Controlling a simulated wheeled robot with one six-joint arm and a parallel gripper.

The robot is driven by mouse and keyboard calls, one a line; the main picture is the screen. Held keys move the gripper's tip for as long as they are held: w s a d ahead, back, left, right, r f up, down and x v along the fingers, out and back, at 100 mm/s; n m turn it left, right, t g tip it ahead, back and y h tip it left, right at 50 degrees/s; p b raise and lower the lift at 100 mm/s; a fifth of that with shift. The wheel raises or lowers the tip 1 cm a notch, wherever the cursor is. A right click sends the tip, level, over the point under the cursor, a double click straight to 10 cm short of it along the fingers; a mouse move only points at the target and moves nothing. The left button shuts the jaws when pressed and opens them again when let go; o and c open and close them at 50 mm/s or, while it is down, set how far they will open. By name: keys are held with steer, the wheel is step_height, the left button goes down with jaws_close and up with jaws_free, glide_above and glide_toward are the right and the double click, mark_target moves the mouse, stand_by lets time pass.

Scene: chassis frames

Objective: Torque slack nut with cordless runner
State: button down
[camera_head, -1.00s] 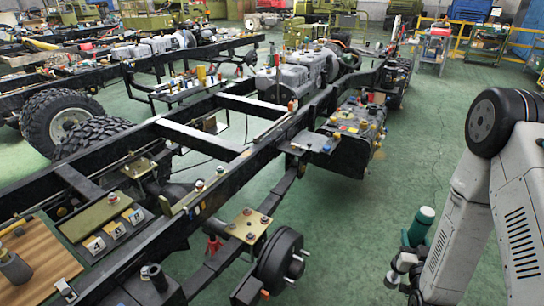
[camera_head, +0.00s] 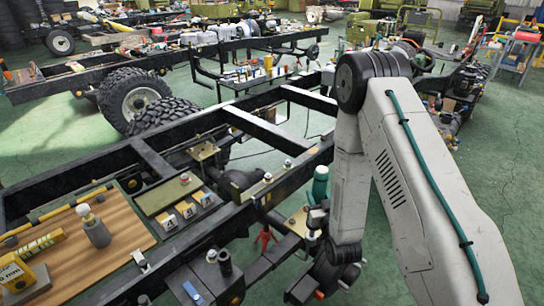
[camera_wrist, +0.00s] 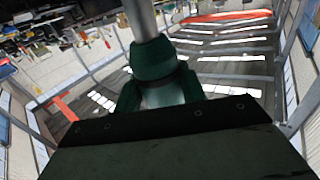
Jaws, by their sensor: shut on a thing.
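My gripper (camera_head: 317,213) is shut on the green cordless runner (camera_head: 320,184), beside the chassis rail on the near right. In the wrist view the runner's green body (camera_wrist: 158,62) and grey shaft (camera_wrist: 141,18) rise beyond a dark plate. The runner's socket end is not clear. A brass plate (camera_head: 300,218) with nuts lies just left of my gripper, partly hidden by my arm. An olive plate (camera_head: 160,197) carries a reddish nut (camera_head: 185,178) beside numbered yellow tags (camera_head: 186,210). More bolt heads (camera_head: 267,177) stand on the rail. Which nut is slack cannot be told.
The black chassis frame (camera_head: 265,122) fills the middle. A wooden board (camera_head: 115,236) with a grey socket tool (camera_head: 97,232) and a yellow block (camera_head: 18,275) lies at near left. Large tyres (camera_head: 135,97) stand behind.

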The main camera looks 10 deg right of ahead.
steer(key=w+a+r+n+y, duration=0.1)
steer(key=w+a+r, duration=0.15)
steer(key=w, duration=0.45)
steer(key=w+a+r+y, duration=0.1)
steer(key=w+r, duration=0.3)
steer(key=w, duration=0.3)
step_height(320, 180, down, 8)
steer(key=shift+w+r, duration=0.2)
steer(key=shift+r, duration=0.05)
steer(key=shift+s, duration=0.1)
steer(key=shift+f, duration=1.65)
stand_by(2.8)
steer(key=shift+s+f, duration=0.15)
steer(key=shift+f, duration=0.1)
stand_by(1.2)
